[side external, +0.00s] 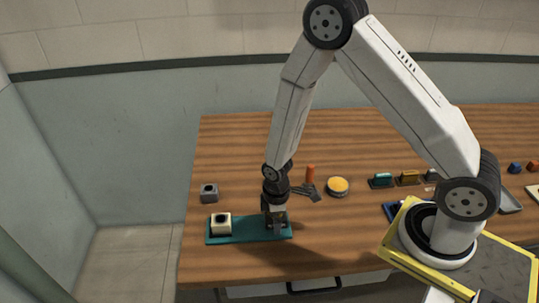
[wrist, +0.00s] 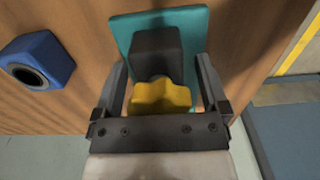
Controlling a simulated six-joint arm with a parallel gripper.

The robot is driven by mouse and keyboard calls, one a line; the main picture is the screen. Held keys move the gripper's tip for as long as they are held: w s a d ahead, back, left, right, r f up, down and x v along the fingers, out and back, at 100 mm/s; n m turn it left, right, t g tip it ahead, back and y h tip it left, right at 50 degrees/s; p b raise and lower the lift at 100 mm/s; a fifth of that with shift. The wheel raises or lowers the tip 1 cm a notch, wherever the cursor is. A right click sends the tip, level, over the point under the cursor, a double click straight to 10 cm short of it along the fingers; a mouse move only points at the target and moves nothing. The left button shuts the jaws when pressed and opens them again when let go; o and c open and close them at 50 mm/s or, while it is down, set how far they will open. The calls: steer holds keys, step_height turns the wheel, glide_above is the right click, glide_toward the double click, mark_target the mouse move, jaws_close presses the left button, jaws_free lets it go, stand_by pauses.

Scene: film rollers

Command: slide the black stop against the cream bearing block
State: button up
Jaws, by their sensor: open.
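The cream bearing block (side external: 221,224) stands at the left end of the teal plate (side external: 247,231) in the side view, with a dark hole in its top. My gripper (side external: 275,222) is low over the plate's right end, a clear gap from that block. In the wrist view the black stop (wrist: 157,49) is on the teal plate (wrist: 122,32), between the open fingers of my gripper (wrist: 160,72). A yellow lobed knob (wrist: 160,98) sits against the stop, also between the fingers. Finger contact cannot be told. The cream block is not visible in the wrist view.
A block with a round hole stands behind the plate, grey in the side view (side external: 209,193) and blue in the wrist view (wrist: 38,60). An orange-handled tool (side external: 310,176) and a yellow-topped round tin (side external: 338,186) lie behind my gripper. The table's front edge is close.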

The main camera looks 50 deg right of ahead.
mark_target(242, 227)
steer(key=shift+f, duration=0.1)
jaws_close()
stand_by(0.3)
steer(key=shift+w+a, duration=0.1)
steer(key=w+a, duration=0.6)
steer(key=shift+w+a, duration=0.2)
steer(key=shift+w, duration=0.05)
jaws_free()
